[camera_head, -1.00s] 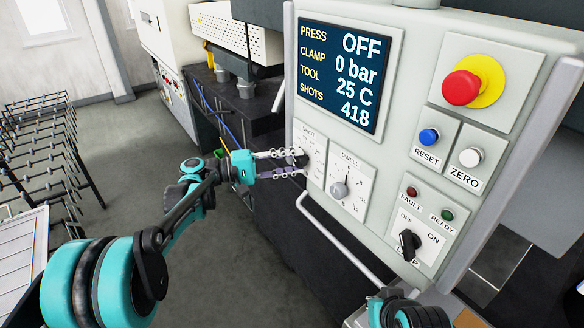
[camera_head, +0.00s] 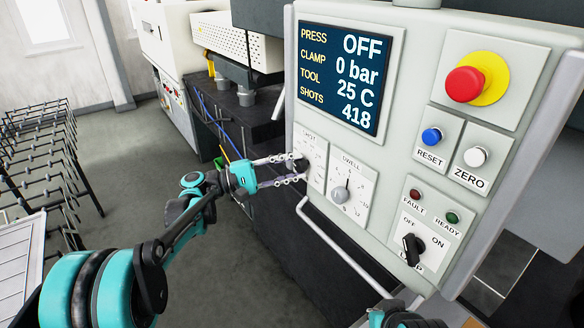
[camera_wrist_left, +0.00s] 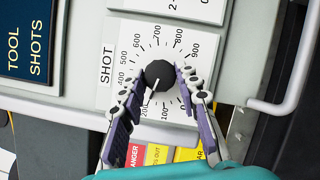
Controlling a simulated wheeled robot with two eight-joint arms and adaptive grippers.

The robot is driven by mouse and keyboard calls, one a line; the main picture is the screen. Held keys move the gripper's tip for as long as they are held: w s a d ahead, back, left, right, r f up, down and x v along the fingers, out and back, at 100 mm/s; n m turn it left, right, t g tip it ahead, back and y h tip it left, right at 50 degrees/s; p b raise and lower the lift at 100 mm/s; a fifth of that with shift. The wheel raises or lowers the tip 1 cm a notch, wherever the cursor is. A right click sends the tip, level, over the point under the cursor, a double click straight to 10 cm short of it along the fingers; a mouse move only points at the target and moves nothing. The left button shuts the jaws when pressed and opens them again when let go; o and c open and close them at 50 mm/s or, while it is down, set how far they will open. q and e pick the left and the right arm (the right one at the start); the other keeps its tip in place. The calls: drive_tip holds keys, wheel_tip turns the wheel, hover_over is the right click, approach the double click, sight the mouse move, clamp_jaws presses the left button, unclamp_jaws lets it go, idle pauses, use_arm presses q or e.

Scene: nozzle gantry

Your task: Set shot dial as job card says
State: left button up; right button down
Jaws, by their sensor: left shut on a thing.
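The SHOT dial (camera_head: 316,150) is at the left of the control panel, a white scale plate with a black knob (camera_wrist_left: 158,73). In the left wrist view the knob's white pointer line points down and slightly left, close to the 200 mark. My left gripper (camera_head: 298,168) is shut on the knob, with one finger on each side, as the left wrist view also shows (camera_wrist_left: 158,82). In the head view the fingers hide part of the dial. No job card can be made out. My right gripper is not in view; only a teal part of my right arm shows at the bottom edge.
The DWELL dial (camera_head: 341,190) sits just right of the SHOT dial. The screen (camera_head: 345,80) reads OFF, 0 bar, 25 C, 418. A red emergency button (camera_head: 466,84), blue RESET (camera_head: 431,136), white ZERO (camera_head: 475,157) and a black switch (camera_head: 412,248) are further right. A rail (camera_head: 340,250) runs below.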

use_arm(q)
drive_tip(key=o, duration=1.2)
drive_tip(key=shift+c, duration=0.2)
drive_tip(key=v, duration=1.2)
drive_tip(key=shift+f, duration=0.1)
